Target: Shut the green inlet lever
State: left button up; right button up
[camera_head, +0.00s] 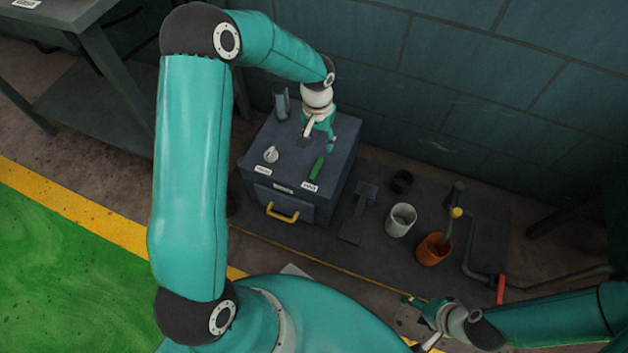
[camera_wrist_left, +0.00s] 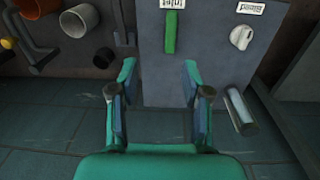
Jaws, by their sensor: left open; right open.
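The green inlet lever (camera_head: 315,168) lies on the top of a dark grey cabinet (camera_head: 252,160), beside a small white label. In the left wrist view the lever (camera_wrist_left: 170,32) shows as a green bar just under its label, ahead of the gap between my fingers. My left gripper (camera_head: 318,138) is above the cabinet top, behind the lever, open and empty. Its spread fingers also show in the left wrist view (camera_wrist_left: 158,92), apart from the lever. My right gripper (camera_head: 425,322) is open at the lower right, far from the cabinet.
A white knob (camera_head: 271,155) with a label sits on the cabinet top, left of the lever. A grey cylinder (camera_head: 281,103) stands at its back. A yellow handle (camera_head: 282,213) is on the front. A white cup (camera_head: 401,220), an orange pot (camera_head: 433,249) and pipework stand right.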

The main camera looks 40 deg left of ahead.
pick_arm(q)
jog(key=a, duration=0.2)
jog(key=b, duration=0.5)
send_near(315, 171)
notch_tip(315, 171, down, 9)
jog(key=shift+d+r, duration=0.1)
pick_arm(e)
notch_tip(315, 171, down, 6)
pick_arm(q)
grip_shut()
